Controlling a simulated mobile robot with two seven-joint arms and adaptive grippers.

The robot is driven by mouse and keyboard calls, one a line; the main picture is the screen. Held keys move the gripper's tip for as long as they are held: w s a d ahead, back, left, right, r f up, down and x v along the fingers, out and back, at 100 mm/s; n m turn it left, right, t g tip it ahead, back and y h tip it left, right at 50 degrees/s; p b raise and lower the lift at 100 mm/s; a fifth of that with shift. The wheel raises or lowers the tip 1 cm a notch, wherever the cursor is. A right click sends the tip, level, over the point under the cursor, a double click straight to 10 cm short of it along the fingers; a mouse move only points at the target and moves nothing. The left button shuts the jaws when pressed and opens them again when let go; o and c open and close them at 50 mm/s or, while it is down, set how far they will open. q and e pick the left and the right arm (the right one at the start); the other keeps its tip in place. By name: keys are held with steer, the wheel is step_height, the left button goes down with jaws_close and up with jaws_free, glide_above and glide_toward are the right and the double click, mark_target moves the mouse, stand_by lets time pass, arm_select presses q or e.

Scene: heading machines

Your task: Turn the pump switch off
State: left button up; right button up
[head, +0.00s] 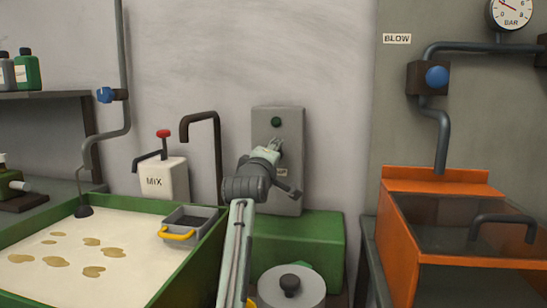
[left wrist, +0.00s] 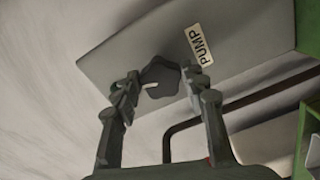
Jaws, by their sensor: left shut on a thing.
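The pump switch is a dark lobed knob (left wrist: 160,72) with a white pointer line, on a grey panel (left wrist: 110,50) beside a PUMP label (left wrist: 199,46), in the left wrist view. My left gripper (left wrist: 160,86) has its two fingers on either side of the knob and is shut on it. In the head view the grey switch box (head: 292,118) stands against the wall with a round green lamp (head: 276,121) near its top. My left gripper (head: 275,146) reaches the front of the box below the lamp and hides the knob there. My right gripper is not in view.
A green-rimmed tank (head: 185,262) with pale liquid and brown patches is at left, with a grey basket (head: 188,221) at its edge. A white MIX container (head: 162,180) stands behind. An orange-framed bin (head: 400,245) is at right. A lidded pot (head: 292,285) sits low in front.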

arm_select(q)
steer(key=shift+n, duration=1.6)
steer(key=o, duration=1.2)
steer(key=shift+c, duration=0.2)
steer(key=s+a, duration=0.2)
steer(key=s, duration=0.9)
steer(key=shift+s+a, duration=0.2)
steer(key=shift+s, duration=0.2)
